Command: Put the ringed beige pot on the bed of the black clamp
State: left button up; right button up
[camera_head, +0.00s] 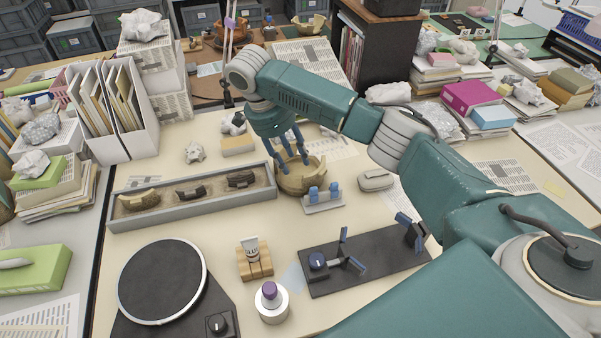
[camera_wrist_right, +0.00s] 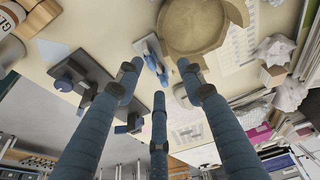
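The ringed beige pot (camera_head: 301,181) stands on the table right of the sherd tray, its rim uneven. It also shows at the top of the right wrist view (camera_wrist_right: 195,28). My right gripper (camera_head: 293,150) hangs over the pot in the head view, its fingers in front of the pot's far part. In the wrist view its fingers (camera_wrist_right: 160,80) are spread apart with nothing between them; whether they touch the pot cannot be told. The black clamp (camera_head: 375,262) lies nearer and to the right, with blue-padded jaws and an empty bed. My left gripper is not in view.
A small stand with blue pads (camera_head: 323,199) is close in front of the pot. A grey device (camera_head: 376,180) lies to its right. The grey tray (camera_head: 190,209) holds sherds.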

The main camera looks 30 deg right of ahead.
jog(key=r, duration=0.1)
jog(key=h, duration=0.1)
send_over(307, 177)
jog(key=a, duration=0.2)
notch_tip(307, 177, down, 4)
jog(key=x, duration=0.6)
jog(key=shift+w+a+p, duration=0.2)
jog(key=shift+w+p, duration=0.1)
jog(key=shift+p, duration=0.1)
jog(key=shift+c, duration=0.3)
grip_shut()
